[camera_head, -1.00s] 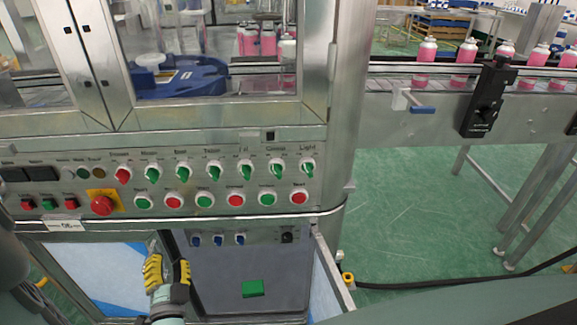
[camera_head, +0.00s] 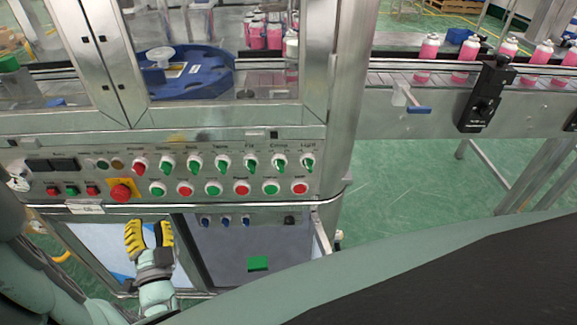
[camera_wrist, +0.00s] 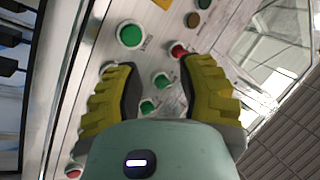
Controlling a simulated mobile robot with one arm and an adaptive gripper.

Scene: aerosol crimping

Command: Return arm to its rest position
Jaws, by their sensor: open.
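My gripper (camera_head: 149,236) is in the lower left of the head view, below the machine's control panel (camera_head: 130,172). Its two yellow-padded fingers are spread apart with nothing between them. In the wrist view my gripper (camera_wrist: 160,92) is also open and empty. Green and red buttons show behind and between its fingers there. My arm runs from the gripper down to the lower left of the head view.
The panel carries rows of green and red switches and a red emergency button (camera_head: 121,192) on yellow. A conveyor (camera_head: 400,80) with pink cans (camera_head: 430,46) runs along the back right. Open green floor (camera_head: 400,190) lies right of the machine.

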